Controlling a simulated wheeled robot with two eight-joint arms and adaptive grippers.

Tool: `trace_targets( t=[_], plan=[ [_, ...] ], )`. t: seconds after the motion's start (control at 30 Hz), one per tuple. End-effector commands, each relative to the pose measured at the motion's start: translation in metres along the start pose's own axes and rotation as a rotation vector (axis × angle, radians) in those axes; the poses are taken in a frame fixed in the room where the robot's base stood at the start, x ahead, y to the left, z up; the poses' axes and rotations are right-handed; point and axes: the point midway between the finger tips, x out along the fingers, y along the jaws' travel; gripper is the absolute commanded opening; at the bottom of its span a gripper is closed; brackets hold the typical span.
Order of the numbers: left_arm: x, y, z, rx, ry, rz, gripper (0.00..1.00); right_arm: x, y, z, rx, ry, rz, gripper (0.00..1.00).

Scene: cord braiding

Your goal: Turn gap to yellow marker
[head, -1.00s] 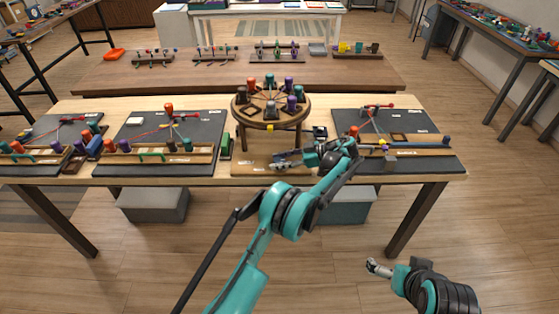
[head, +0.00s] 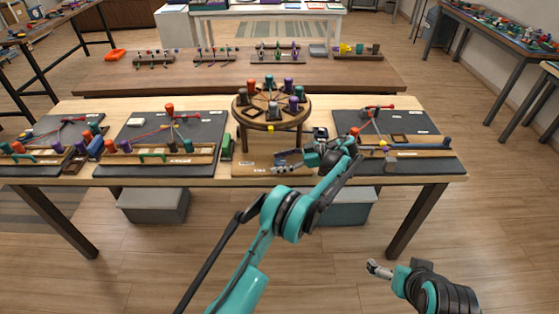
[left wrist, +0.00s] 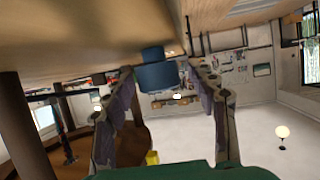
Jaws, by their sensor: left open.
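The round brown braiding disk (head: 240,112) stands on legs at the middle of the table, with several bobbins around its rim in red, teal, purple and grey. A yellow marker (head: 270,128) sits below its front rim; a yellow piece also shows in the left wrist view (left wrist: 152,158). My left gripper (head: 282,161) is low, in front of the disk and apart from it. In the left wrist view its fingers (left wrist: 163,85) are spread, with a blue cylinder (left wrist: 157,74) seen between them. My right gripper (head: 372,267) is at lower right, away from the table; its jaw state is unclear.
Cord boards (head: 140,150) lie left of the disk and another board (head: 425,122) lies right. A small dark block (head: 320,132) stands near the disk's right side. A second table (head: 200,78) with racks stands behind.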

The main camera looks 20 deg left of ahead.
Motion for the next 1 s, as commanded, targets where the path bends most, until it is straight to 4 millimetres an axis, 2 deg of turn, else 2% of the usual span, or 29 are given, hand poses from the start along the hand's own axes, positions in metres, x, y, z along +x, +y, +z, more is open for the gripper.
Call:
trace_targets(
  t=[0.17, 0.37, 1.0],
  plan=[
    [0.000, 0.000, -0.001, 0.011, 0.001, 0.027, 0.58, 0.001, 0.000, 0.001, 0.000, 0.000, 0.000, 1.00],
    [-0.001, -0.002, -0.001, 0.064, 0.001, 0.156, 0.58, 0.004, 0.000, 0.003, 0.000, 0.000, 0.000, 1.00],
    [0.002, -0.003, -0.002, 0.364, 0.002, 0.880, 0.58, 0.013, 0.000, 0.009, 0.000, 0.000, 0.000, 1.00]
  ],
)
